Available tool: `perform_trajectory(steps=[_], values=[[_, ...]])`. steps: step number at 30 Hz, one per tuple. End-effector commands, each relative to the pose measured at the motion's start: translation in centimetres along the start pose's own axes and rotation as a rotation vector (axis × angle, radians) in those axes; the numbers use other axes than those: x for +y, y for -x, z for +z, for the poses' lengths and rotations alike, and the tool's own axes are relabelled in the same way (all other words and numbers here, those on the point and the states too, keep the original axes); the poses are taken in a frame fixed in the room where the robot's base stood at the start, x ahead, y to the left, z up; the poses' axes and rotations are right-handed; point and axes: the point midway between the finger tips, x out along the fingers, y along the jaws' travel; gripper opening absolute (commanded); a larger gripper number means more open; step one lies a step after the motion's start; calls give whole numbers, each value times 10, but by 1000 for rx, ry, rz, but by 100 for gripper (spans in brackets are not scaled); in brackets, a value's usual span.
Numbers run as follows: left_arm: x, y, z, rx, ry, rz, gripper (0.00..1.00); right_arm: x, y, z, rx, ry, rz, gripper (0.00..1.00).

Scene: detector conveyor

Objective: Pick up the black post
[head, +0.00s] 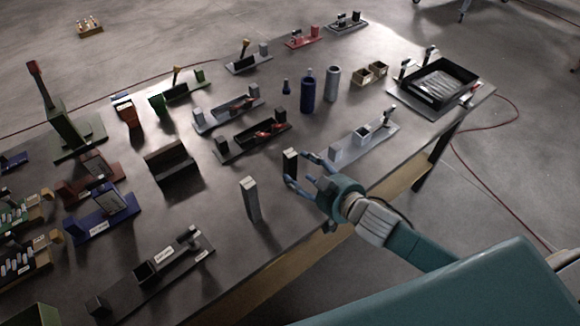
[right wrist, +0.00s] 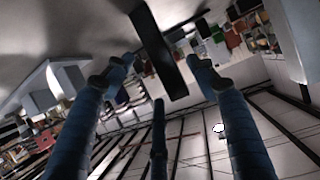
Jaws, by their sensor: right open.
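The black post (head: 290,164) stands upright on the table, dark with a pale top. My right gripper (head: 301,170) is at the post, its blue fingers open and spread, with one finger just below the post and others to its right. In the right wrist view the post (right wrist: 160,50) shows as a dark bar between the open fingers of my right gripper (right wrist: 160,75). Whether a finger touches it I cannot tell. My left gripper is not in view.
A grey post (head: 251,199) stands to the left of my right gripper. A light grey fixture (head: 364,139) lies close on its right. A dark blue bottle (head: 308,93) and a grey cylinder (head: 332,84) stand behind. The table (head: 215,208) has bare room around the grey post.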

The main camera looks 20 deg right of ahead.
Motion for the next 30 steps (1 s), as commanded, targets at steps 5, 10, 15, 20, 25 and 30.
perform_trajectory(steps=[5, 10, 15, 20, 25, 30], values=[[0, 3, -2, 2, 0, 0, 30, 0, -13, -2, 2, -1, 0, 57], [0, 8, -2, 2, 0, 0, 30, 0, -39, -2, 1, 0, 0, 57], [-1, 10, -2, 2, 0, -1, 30, -1, -56, 0, -1, 0, 0, 57], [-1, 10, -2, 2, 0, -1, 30, -1, -59, 0, -1, 0, -1, 57], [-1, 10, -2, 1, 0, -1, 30, -1, -58, 0, -1, 0, -1, 47], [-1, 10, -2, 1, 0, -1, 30, -1, -58, 0, -1, 0, -1, 13]])
